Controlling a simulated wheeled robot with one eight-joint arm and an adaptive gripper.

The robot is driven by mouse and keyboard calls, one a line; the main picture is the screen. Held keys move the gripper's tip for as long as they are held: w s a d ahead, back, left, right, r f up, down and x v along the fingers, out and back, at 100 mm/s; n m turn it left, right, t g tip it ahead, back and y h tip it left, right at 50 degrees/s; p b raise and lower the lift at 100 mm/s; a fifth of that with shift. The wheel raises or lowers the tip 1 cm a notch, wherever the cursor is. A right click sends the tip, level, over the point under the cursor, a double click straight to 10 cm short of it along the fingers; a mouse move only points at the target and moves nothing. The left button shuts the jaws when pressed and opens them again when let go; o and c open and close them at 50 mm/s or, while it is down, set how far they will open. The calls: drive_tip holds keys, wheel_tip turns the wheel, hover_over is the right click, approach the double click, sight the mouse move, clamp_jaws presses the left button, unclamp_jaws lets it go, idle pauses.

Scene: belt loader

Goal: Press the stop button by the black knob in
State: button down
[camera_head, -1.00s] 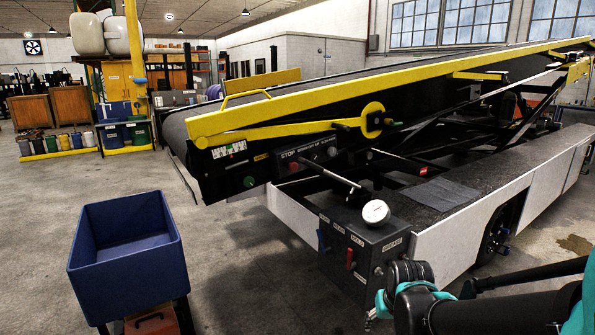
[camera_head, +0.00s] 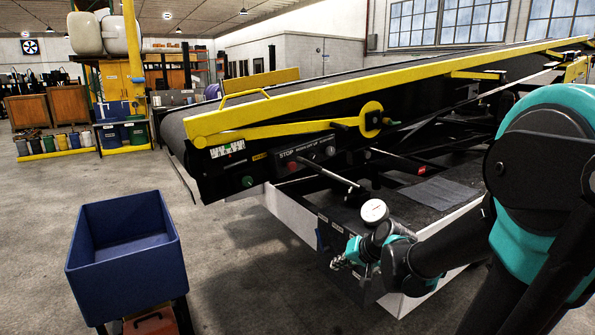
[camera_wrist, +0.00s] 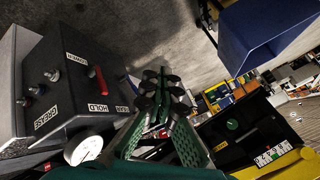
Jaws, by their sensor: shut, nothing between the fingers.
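The STOP panel (camera_head: 308,157) is a dark plate on the belt loader's near side, below the yellow rail. A red button (camera_head: 293,167) sits under its STOP lettering, and a dark knob (camera_head: 331,151) is at its right end. My gripper (camera_head: 343,262) is shut and empty. In the head view it is below and right of the panel, in front of the grey control box, apart from the red button. In the wrist view my gripper's fingers (camera_wrist: 160,88) are together. I cannot pick out the STOP button in the wrist view.
The control box (camera_wrist: 80,75) has a red lever (camera_wrist: 98,80) and a white gauge (camera_wrist: 84,149) close to my gripper. A rod sticks out below the panel. A green button (camera_head: 248,182) is further left. A blue bin (camera_head: 128,272) stands left; floor between is clear.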

sight(294, 167)
drive_tip(key=w+a+r+m+t+y, duration=0.1)
drive_tip(key=w+r+m+t, duration=0.1)
drive_tip(key=w+r, duration=0.3)
drive_tip(key=w+a+r+m+t+y, duration=0.2)
drive_tip(key=w+r+m+t, duration=0.1)
drive_tip(key=w, duration=0.9)
drive_tip(key=w+a+r+m+t+y, duration=0.2)
drive_tip(key=w+r+m, duration=0.2)
drive_tip(key=w+r, duration=0.4)
drive_tip(key=shift+w+a+t, duration=0.2)
drive_tip(key=shift+w+t, duration=0.1)
drive_tip(key=shift+w, duration=0.3)
drive_tip(key=x, duration=1.4)
drive_tip(key=shift+a, duration=0.1)
drive_tip(key=shift+w+a, duration=0.2)
drive_tip(key=shift+w, duration=0.05)
drive_tip(key=shift+w+a, duration=0.3)
drive_tip(key=shift+w, duration=0.2)
